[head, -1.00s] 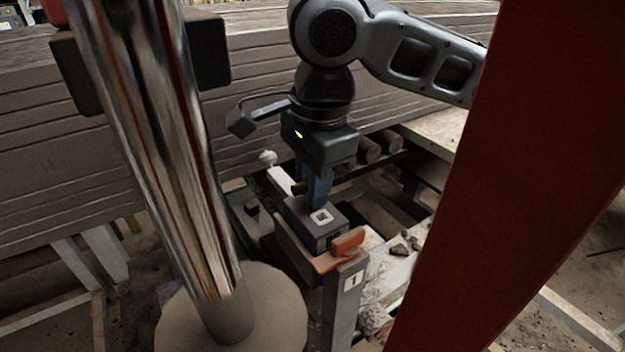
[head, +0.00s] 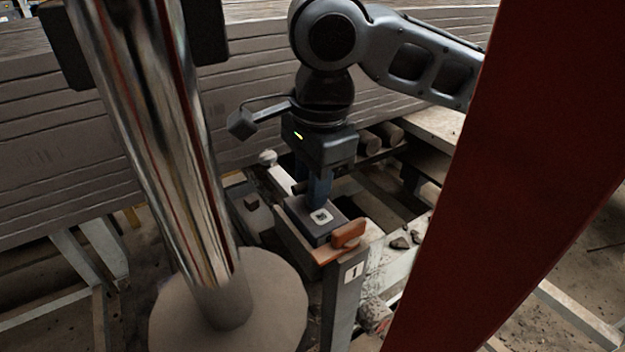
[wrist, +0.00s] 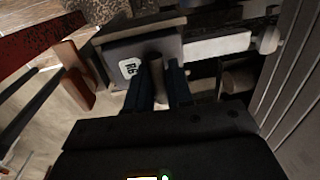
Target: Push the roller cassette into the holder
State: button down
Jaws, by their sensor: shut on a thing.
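The roller cassette (head: 318,221) is a dark box with a white label on its top face. It also shows in the wrist view (wrist: 118,50), with the label at its near side. It sits in the holder (head: 283,236), a brown bracket above a post marked "1". My gripper (head: 318,190) points down with blue fingers at the rear part of the cassette. In the wrist view the fingers (wrist: 165,85) are shut on a dark upright part of the cassette. An orange-brown block (head: 349,234) stands at the holder's front end. How deep the cassette sits is hidden.
A white bar and pale knob (head: 267,158) lie behind the holder. Dark rollers (head: 385,136) are at the back right. A shiny column and a red beam (head: 500,170) flank the view. Stones (head: 405,240) lie on the ledge at right.

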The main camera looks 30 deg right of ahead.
jog(key=c, duration=0.9)
grip_release()
jog(key=r, duration=0.5)
jog(key=s+r, duration=0.1)
jog(key=r, duration=0.1)
jog(key=shift+r, duration=0.35)
jog(key=shift+d, duration=0.1)
